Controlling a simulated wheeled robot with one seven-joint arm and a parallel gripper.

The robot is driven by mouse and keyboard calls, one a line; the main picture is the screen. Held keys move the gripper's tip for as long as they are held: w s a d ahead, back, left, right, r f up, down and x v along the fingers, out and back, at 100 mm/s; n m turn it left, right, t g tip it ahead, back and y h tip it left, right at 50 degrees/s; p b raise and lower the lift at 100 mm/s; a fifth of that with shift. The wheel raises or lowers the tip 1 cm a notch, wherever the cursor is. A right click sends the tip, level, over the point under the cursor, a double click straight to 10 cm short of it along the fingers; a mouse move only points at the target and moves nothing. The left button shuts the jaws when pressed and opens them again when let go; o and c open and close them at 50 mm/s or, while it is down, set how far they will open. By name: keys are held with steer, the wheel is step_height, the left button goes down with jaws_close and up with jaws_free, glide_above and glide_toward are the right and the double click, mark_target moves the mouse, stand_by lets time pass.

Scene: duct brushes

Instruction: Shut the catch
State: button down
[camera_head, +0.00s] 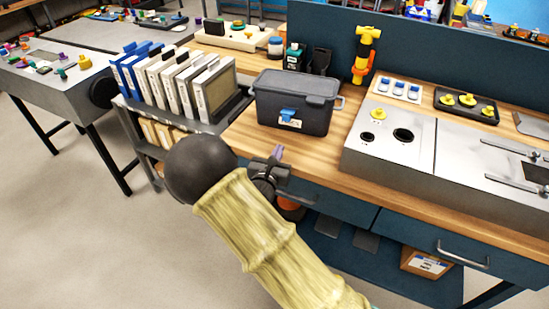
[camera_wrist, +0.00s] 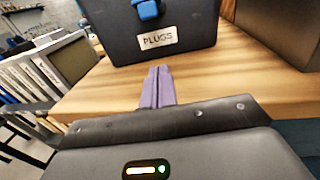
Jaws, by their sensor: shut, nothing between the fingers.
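A dark grey lidded box (camera_head: 293,100) stands on the wooden bench, its lid lying on top. A blue catch (camera_head: 288,115) is on its front face, above a white label. In the wrist view the box (camera_wrist: 152,38) fills the top, with the blue catch (camera_wrist: 147,9) cut by the upper edge and the label reading "PLUGS". My gripper (camera_wrist: 157,75) has its purple fingers together and empty, pointing at the box front from a short way off, below the catch. In the head view my gripper (camera_head: 278,152) is at the bench's front edge. Whether the catch is fastened is unclear.
A row of binders (camera_head: 185,80) stands left of the box. A grey metal panel unit (camera_head: 400,150) with round holes is to the right. A yellow-and-orange tool (camera_head: 364,55) stands behind. Bare wood (camera_head: 265,140) lies before the box.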

mark_target(288, 115)
steer(key=x, duration=0.4)
steer(key=shift+w+d, duration=0.15)
steer(key=shift+w, duration=0.2)
steer(key=shift+w+r+p, duration=0.25)
steer(key=shift+r+p, duration=0.1)
steer(key=shift+r, duration=0.65)
steer(key=shift+w+r+p, duration=0.2)
steer(key=shift+r+p, duration=0.1)
steer(key=shift+r, duration=0.7)
steer(key=shift+r, duration=0.1)
steer(key=shift+d+r+p, duration=0.1)
steer(key=shift+d+p, duration=0.05)
steer(key=shift+p, duration=0.35)
steer(key=shift+g, duration=0.3)
